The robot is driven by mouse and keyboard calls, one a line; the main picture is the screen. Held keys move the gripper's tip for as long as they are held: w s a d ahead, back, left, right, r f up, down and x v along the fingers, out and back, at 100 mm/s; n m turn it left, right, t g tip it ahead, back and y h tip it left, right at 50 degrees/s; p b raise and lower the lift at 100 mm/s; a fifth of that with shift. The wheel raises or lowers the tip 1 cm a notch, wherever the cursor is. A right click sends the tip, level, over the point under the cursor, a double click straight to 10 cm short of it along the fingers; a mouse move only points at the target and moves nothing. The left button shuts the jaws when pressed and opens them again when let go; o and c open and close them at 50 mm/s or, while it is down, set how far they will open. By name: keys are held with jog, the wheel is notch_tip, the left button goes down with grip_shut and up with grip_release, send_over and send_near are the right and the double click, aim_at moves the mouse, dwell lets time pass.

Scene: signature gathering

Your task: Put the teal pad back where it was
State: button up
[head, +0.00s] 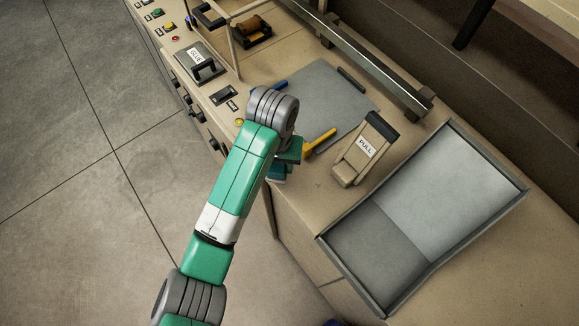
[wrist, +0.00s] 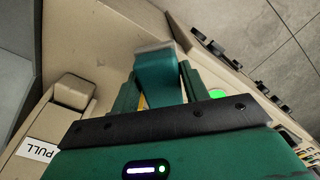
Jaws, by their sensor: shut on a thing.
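My gripper (wrist: 160,98) is shut on the teal pad (wrist: 160,72), a small block with a pale grey end that sticks out past the fingers in the wrist view. In the head view my gripper (head: 289,158) is at the counter's front edge, largely hidden by my wrist. A teal piece shows below it there, but I cannot tell pad from finger. A grey square sheet (head: 320,95) lies on the counter just beyond, with blue (head: 272,88), black (head: 351,78) and yellow (head: 320,141) bars around it. I cannot tell which spot the pad came from.
A box with a PULL label (head: 366,148) stands right of my gripper. A large grey two-part tray (head: 481,224) is further right. A rail (head: 375,65) runs along the back. Buttons and knobs (head: 197,115) line the front edge at left.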

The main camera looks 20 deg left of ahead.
jog(key=shift+w+d+f, duration=0.1)
jog(key=shift+w+d, duration=0.35)
jog(key=shift+d, duration=0.35)
jog(key=shift+w+d+f, duration=0.1)
jog(key=shift+w+d, duration=0.2)
jog(key=shift+d, duration=0.2)
jog(key=shift+a+f, duration=0.1)
jog(key=shift+f, duration=1.6)
jog(key=shift+f, duration=0.15)
jog(key=o, duration=1)
notch_tip(320, 180, up, 12)
jog(key=shift+r+p, duration=0.2)
jog(key=shift+p, duration=1.05)
